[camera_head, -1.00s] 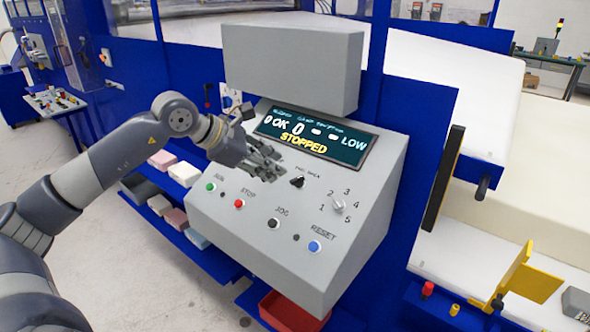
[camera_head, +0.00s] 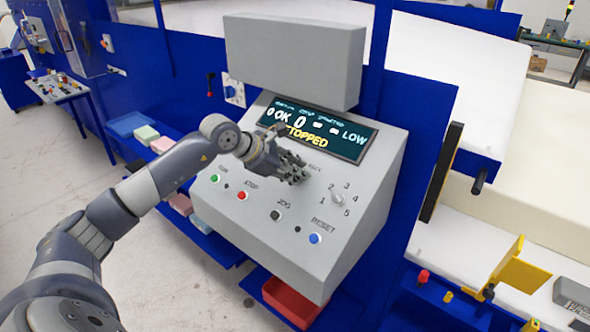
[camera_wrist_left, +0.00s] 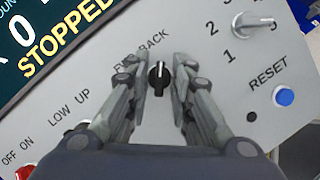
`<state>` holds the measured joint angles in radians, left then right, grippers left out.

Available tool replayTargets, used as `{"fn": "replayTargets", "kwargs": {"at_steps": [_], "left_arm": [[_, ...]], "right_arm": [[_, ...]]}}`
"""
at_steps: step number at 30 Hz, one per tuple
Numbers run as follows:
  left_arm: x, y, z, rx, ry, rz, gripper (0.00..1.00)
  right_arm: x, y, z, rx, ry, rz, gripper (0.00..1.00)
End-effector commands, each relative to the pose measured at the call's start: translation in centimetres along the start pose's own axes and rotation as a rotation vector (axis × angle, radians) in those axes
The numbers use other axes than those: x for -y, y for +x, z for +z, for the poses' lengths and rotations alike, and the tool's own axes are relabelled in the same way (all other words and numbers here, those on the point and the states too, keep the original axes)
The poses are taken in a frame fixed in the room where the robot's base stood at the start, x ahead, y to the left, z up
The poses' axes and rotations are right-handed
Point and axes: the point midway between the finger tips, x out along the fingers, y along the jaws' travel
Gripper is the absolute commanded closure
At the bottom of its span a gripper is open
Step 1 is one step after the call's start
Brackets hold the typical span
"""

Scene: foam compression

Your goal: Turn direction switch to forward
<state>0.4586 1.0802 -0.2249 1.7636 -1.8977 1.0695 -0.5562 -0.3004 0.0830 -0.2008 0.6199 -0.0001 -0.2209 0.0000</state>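The direction switch is a black knob (camera_wrist_left: 159,77) marked FWD and BACK on the sloped grey control panel (camera_head: 350,232). In the left wrist view its pointer stands about upright, between the two labels, which the fingers partly cover. My left gripper (camera_head: 296,170) is over the panel and hides the knob in the head view. In the left wrist view the left gripper (camera_wrist_left: 160,85) is open, one finger on each side of the knob with gaps. My right gripper is not in view.
The display (camera_head: 318,132) above reads STOPPED. A numbered selector (camera_head: 338,199) is to the right. A grey box (camera_head: 295,60) overhangs the display.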

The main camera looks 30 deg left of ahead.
Motion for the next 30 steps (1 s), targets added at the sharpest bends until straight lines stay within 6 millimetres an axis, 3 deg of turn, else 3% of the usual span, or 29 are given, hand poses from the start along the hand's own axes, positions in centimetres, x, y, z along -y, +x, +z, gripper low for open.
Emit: {"fn": "replayTargets", "kwargs": {"at_steps": [14,30], "left_arm": [[0.1,0.1,-0.2,0.000,-0.045,0.018,1.00],[0.3,0.3,-0.2,0.005,-0.446,0.166,1.00]], "right_arm": [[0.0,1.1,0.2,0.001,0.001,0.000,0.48],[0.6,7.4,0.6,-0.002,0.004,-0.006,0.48]]}}
